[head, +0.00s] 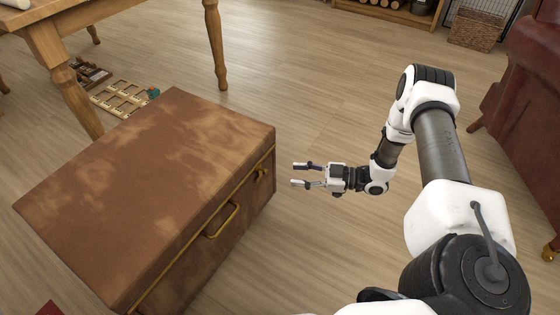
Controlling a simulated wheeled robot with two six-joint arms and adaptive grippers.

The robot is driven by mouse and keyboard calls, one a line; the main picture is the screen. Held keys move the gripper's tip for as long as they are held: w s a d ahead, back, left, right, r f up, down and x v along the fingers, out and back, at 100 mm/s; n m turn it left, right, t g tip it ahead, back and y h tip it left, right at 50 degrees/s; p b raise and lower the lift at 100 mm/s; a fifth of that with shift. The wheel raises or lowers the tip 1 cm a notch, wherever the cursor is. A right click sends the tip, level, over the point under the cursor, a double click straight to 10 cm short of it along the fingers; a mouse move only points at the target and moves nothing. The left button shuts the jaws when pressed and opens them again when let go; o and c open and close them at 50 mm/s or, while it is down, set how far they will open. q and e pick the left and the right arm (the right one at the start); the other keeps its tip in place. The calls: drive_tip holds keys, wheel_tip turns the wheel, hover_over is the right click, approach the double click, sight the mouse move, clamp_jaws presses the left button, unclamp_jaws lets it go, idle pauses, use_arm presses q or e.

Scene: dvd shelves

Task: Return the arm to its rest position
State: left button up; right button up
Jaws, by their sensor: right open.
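My right arm (437,145) comes in from the lower right, rises and bends back down at the elbow. My right gripper (300,174) points left with its two fingers apart and nothing between them. It hangs over the wood floor just right of a brown leather trunk (150,170), and appears apart from it. My left gripper is not in view.
The trunk has a brass handle (221,221) on its front. A wooden table (48,45) stands at upper left, with wooden trays (122,98) on the floor by it. A red leather armchair (525,90) and a wicker basket (475,30) are at right. The middle floor is clear.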

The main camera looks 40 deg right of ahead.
drive_tip(key=shift+v, duration=1.8)
